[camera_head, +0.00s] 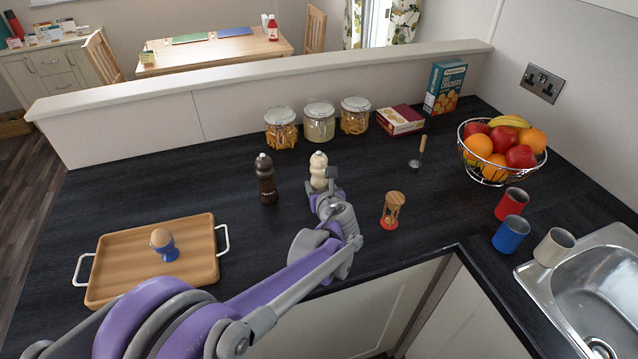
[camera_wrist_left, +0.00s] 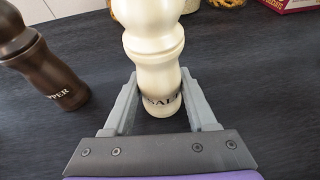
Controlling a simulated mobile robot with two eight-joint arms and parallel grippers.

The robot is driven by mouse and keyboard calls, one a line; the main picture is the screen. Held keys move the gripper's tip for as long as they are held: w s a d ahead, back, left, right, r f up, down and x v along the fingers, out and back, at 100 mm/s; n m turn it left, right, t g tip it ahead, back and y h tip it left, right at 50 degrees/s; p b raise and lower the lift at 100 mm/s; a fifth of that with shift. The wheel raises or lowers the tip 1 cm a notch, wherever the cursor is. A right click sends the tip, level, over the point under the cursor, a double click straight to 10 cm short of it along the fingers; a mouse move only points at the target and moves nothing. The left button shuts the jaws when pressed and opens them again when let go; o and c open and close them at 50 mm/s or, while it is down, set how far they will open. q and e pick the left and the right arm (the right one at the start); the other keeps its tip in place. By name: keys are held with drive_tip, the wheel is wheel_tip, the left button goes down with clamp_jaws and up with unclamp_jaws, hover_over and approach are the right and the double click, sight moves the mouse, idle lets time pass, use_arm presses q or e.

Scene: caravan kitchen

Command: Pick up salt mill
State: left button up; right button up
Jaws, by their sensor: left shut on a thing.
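The cream salt mill (camera_head: 318,168) stands upright on the dark worktop, its lower part hidden behind my left gripper (camera_head: 326,186) in the head view. In the left wrist view the salt mill (camera_wrist_left: 155,60) stands between the two fingers of my left gripper (camera_wrist_left: 158,108), with part of its "SALT" lettering showing near the base. The left gripper is shut on the mill low on its body. The dark brown pepper mill (camera_head: 266,180) stands to the left of it, and shows in the left wrist view (camera_wrist_left: 42,68). My right gripper is not in view.
Three glass jars (camera_head: 320,124) and a red box (camera_head: 400,120) stand behind the mills. An hourglass (camera_head: 392,211) stands to the right of my gripper. A wooden tray (camera_head: 200,240) with an egg cup (camera_head: 166,250) lies at the left. A fruit basket (camera_head: 487,172) stands right.

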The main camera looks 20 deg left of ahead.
sight(320, 157)
use_arm(q)
clamp_jaws()
drive_tip(key=shift+r, duration=0.15)
wheel_tip(320, 157, up, 10)
drive_tip(key=shift+f+p, duration=0.1)
drive_tip(key=shift+p, duration=0.3)
